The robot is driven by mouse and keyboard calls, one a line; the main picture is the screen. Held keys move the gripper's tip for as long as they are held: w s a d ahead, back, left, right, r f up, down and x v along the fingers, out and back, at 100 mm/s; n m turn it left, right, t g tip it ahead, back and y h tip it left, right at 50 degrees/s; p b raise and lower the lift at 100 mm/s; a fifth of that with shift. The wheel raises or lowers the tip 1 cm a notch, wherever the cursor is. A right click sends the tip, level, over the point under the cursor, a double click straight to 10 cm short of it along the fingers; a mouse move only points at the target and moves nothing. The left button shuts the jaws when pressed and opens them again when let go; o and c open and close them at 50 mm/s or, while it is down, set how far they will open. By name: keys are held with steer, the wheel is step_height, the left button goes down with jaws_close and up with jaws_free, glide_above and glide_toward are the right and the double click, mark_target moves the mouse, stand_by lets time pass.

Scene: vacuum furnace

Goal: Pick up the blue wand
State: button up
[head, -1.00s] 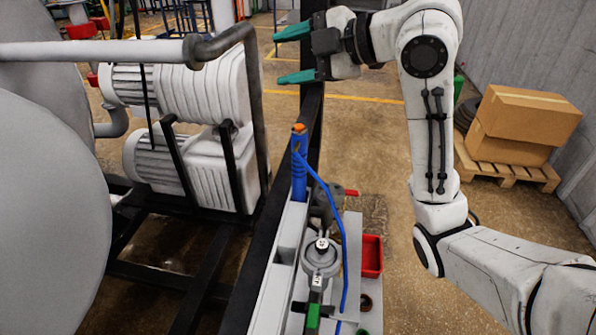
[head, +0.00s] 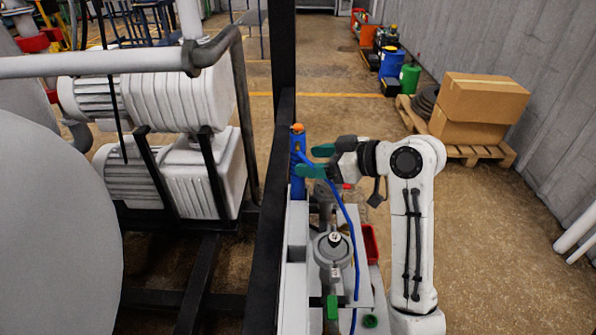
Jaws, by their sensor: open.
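The blue wand (head: 297,166) stands upright with an orange top at the far end of the grey bench (head: 293,300), close to a black frame post. A blue hose (head: 348,235) runs from near its upper part down along the bench. My gripper (head: 312,161) has green fingers, points left and is open.
A black frame post (head: 283,60) rises just behind the wand. A grey round valve fitting (head: 333,250) and a red bin (head: 370,245) are on the near side. White pumps (head: 160,150) stand left. Boxes (head: 480,105) on a pallet stand right, with open floor between.

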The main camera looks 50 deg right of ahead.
mark_target(292, 161)
steer(key=shift+p+x, duration=0.6)
steer(key=shift+x, duration=2.6)
steer(key=shift+c, duration=0.5)
jaws_close()
